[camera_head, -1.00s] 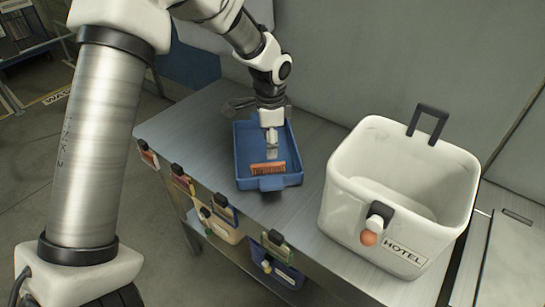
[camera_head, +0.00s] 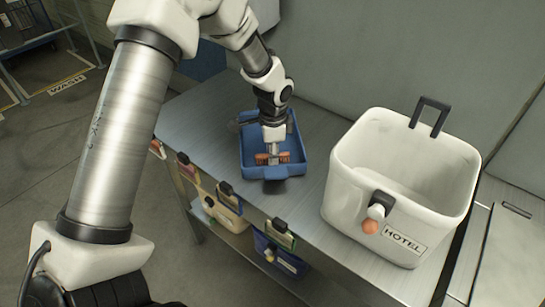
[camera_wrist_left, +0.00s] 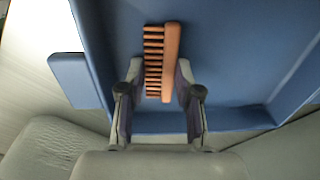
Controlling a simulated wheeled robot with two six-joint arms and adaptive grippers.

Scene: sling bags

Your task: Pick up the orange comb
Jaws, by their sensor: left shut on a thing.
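The orange comb (camera_head: 284,157) lies in the blue tray (camera_head: 298,172) on the metal table. In the left wrist view the comb (camera_wrist_left: 172,50) sits between the two fingers, its teeth to the left and its spine to the right. My left gripper (camera_head: 272,153) points down into the tray and is shut on the comb, holding it near one end. The gripper's fingers also show in the left wrist view (camera_wrist_left: 158,88). The comb is at or close to the tray floor; I cannot tell if it is lifted. My right gripper is not in view.
A white bin marked HOTEL (camera_head: 345,195) stands right of the tray. Several small bags (camera_head: 280,240) hang along the table's front edge. The tray walls surround the gripper closely. Bare table (camera_head: 195,115) shows left of the tray.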

